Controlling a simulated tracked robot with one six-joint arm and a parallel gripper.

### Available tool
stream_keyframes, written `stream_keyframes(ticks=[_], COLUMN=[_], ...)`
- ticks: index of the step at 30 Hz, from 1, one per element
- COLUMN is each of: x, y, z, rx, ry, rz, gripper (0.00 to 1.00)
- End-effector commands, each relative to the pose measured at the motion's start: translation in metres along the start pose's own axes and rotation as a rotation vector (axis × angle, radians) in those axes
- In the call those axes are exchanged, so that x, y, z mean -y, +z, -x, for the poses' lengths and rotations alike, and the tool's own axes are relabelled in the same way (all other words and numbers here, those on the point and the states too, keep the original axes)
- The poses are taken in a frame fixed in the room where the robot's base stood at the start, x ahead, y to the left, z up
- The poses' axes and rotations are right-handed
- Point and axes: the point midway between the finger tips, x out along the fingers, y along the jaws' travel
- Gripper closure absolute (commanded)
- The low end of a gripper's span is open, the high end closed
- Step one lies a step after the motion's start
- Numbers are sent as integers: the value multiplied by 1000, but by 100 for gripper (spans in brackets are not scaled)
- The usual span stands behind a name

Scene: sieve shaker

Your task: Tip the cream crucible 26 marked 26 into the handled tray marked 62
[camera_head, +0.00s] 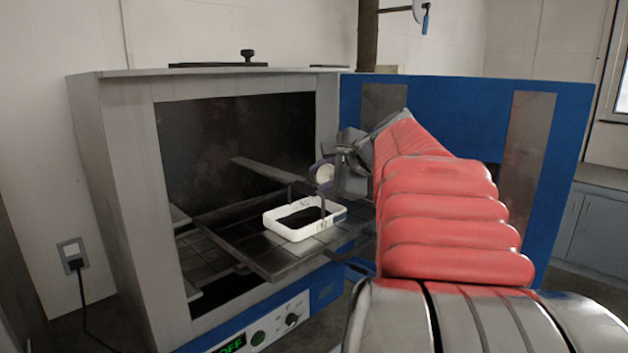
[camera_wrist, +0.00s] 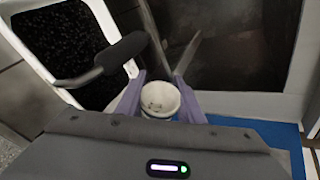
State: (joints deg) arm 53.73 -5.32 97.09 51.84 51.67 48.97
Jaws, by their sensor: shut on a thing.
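The cream crucible (camera_head: 325,174) is held on its side above the right part of the handled tray, its mouth turned toward the camera in the head view. In the wrist view the crucible (camera_wrist: 160,98) sits between the fingers, and a few dark specks show inside it. My gripper (camera_wrist: 160,95) is shut on it. The white handled tray (camera_head: 298,235) holds a bed of dark granules and has dark upright handles. Its rim also shows in the wrist view (camera_wrist: 108,22), left of the crucible. I cannot read the marks 26 or 62.
The tray stands on a pulled-out rack shelf (camera_head: 268,262) at the mouth of an open grey oven (camera_head: 130,200). The blue oven door (camera_head: 560,150) stands open at the right, behind my arm. A dark tray handle (camera_wrist: 115,58) is close to the left finger.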

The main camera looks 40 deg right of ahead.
Motion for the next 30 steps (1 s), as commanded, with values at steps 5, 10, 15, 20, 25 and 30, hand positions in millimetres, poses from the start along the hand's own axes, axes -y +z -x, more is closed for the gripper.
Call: stream_keyframes(ticks=[5, 10, 15, 20, 25, 30], x=[-2, -4, -6, -8, -9, -9], y=[1, -1, -2, -2, -2, -2], z=[-1, -2, -4, -5, -5, -5], rx=[-60, -115, -159, -195, -228, -258], ry=[-57, -106, -146, -177, -206, -232], rz=[137, 256, 355, 436, 511, 573], gripper=[89, 89, 89, 89, 89, 89])
